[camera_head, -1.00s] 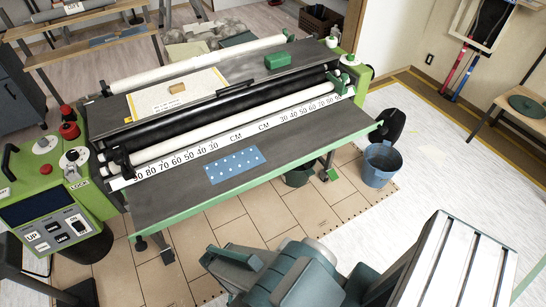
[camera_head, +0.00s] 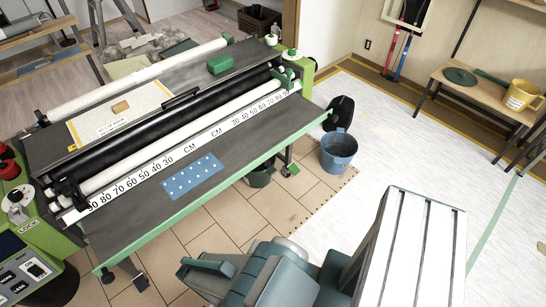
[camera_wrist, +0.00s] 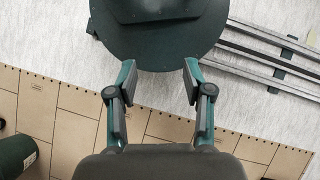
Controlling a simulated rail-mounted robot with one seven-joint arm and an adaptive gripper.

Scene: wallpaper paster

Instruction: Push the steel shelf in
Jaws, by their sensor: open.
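The steel shelf (camera_head: 236,155) is the long dark grey panel at the front of the pasting machine, with a green front edge, in the head view. It sticks out level below the white number scale. A blue dotted pad (camera_head: 192,177) lies on it. My gripper (camera_wrist: 158,75) is open and empty in the wrist view, its two fingers apart. The shelf is not seen in the wrist view. In the head view my arm is at the bottom centre, in front of the shelf and apart from it; whether the fingers show there is unclear.
A blue bucket (camera_head: 339,152) stands on the floor off the shelf's right end. A green sponge-like block (camera_head: 221,65) and a yellow-edged sheet (camera_head: 117,111) lie on the machine's rear surface. A bench (camera_head: 493,103) with a yellow mug (camera_head: 521,95) stands right. Tiled floor before the shelf is mostly clear.

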